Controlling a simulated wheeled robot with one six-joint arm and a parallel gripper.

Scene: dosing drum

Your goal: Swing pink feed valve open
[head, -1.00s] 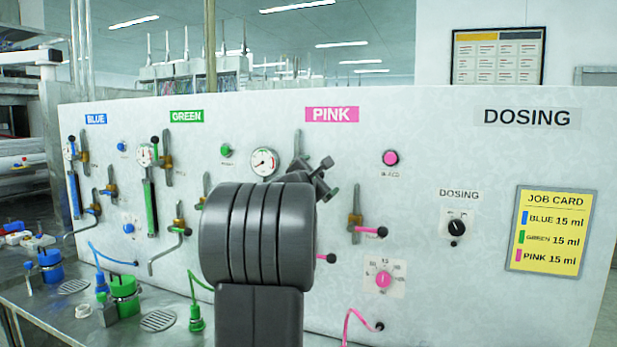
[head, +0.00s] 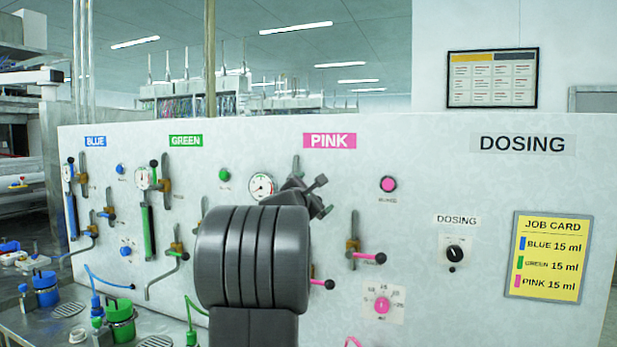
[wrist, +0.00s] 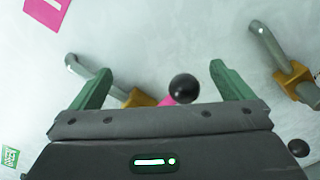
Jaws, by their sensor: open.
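In the wrist view a lever's black ball knob (wrist: 184,88) shows between the two green fingers of my gripper (wrist: 190,82), which are spread apart and hold nothing. A bit of pink sleeve (wrist: 168,101) joins the knob to a brass valve body (wrist: 138,98) on a grey pipe (wrist: 92,74). This looks like the pink feed valve. I cannot tell how deep the knob sits between the fingers.
To the right another brass valve (head: 353,246) has a pink lever pointing right; it also shows in the wrist view (wrist: 295,78). A pink lever with a black knob (head: 329,284) pokes out beside my arm. A pink dial (head: 381,305) and a dosing switch (head: 456,253) are farther right.

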